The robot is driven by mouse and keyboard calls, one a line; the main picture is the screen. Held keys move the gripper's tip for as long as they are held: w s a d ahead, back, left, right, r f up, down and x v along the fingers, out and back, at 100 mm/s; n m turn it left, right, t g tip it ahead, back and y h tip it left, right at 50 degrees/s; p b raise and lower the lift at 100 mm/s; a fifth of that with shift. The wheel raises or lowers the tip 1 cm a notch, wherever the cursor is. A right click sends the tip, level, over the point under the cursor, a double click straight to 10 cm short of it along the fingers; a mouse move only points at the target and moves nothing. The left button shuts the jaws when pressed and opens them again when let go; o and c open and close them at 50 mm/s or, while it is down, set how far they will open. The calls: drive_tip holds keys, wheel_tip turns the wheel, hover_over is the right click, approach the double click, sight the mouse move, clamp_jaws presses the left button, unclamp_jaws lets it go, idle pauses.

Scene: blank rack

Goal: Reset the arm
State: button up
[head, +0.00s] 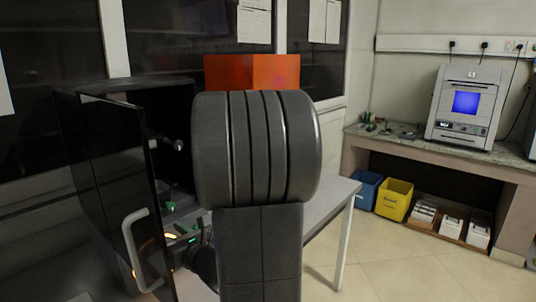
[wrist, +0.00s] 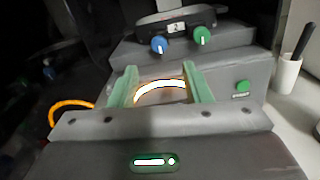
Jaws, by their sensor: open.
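My gripper (wrist: 159,76) shows in the wrist view with its two pale green fingers apart and nothing seen held between them. A glowing orange-white arc (wrist: 160,88) lies beyond and between the fingers; I cannot tell whether they touch it. Behind is a grey device (wrist: 215,55) with a blue knob, a green knob and a small display. A black cabinet (head: 105,150) with an open glass door and a white handle (head: 138,250) is at left.
A green button (wrist: 242,86) sits on the device's right. A white cup (wrist: 287,74) holding a dark-handled tool stands on the pale surface at right. An orange box (head: 252,72) is behind my arm. The floor (head: 375,260) at right is open before a bench with bins.

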drive_tip(key=v, duration=0.5)
drive_tip(key=x, duration=1.3)
drive_tip(key=shift+a+p, duration=0.2)
drive_tip(key=shift+p, duration=0.15)
drive_tip(key=shift+w+a, duration=0.15)
drive_tip(key=shift+w, duration=0.05)
drive_tip(key=shift+n+p, duration=0.4)
drive_tip(key=shift+n, duration=0.2)
drive_tip(key=s+d+m+p, duration=0.4)
drive_tip(key=d+m, duration=0.1)
drive_tip(key=m, duration=0.6)
drive_tip(key=s+d+m+p, duration=0.4)
drive_tip(key=d+m+p, duration=0.1)
drive_tip(key=m, duration=0.6)
drive_tip(key=shift+s+d+m, duration=0.2)
drive_tip(key=shift+s+m, duration=0.1)
drive_tip(key=shift+m, duration=0.1)
